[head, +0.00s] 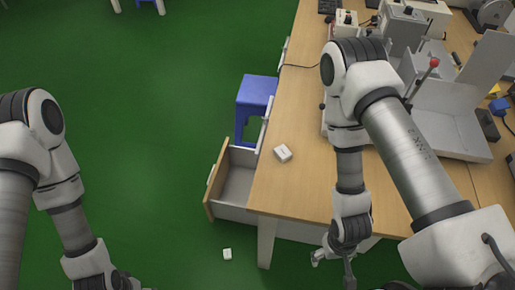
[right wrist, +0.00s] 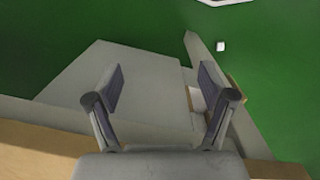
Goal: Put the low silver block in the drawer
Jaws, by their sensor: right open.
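A small pale block (head: 282,153) lies on the wooden table near its left edge. A second small pale block (head: 227,254) lies on the green floor below the drawer. One pale block on the floor shows in the right wrist view (right wrist: 221,46). I cannot tell by colour which is silver. The drawer (head: 233,190) is pulled out at the table's left side, and its visible inside is empty. My right gripper (head: 335,262) is open and empty by the table's near edge, right of the drawer. Its two fingers (right wrist: 162,108) stand apart. My left gripper (head: 108,282) is cut off by the bottom edge.
The wooden table (head: 297,100) has free room around its block. A blue stool (head: 257,100) stands on the floor behind the drawer. Grey equipment (head: 450,115) with a red-knobbed lever fills the table's right side. The green floor at left is mostly clear.

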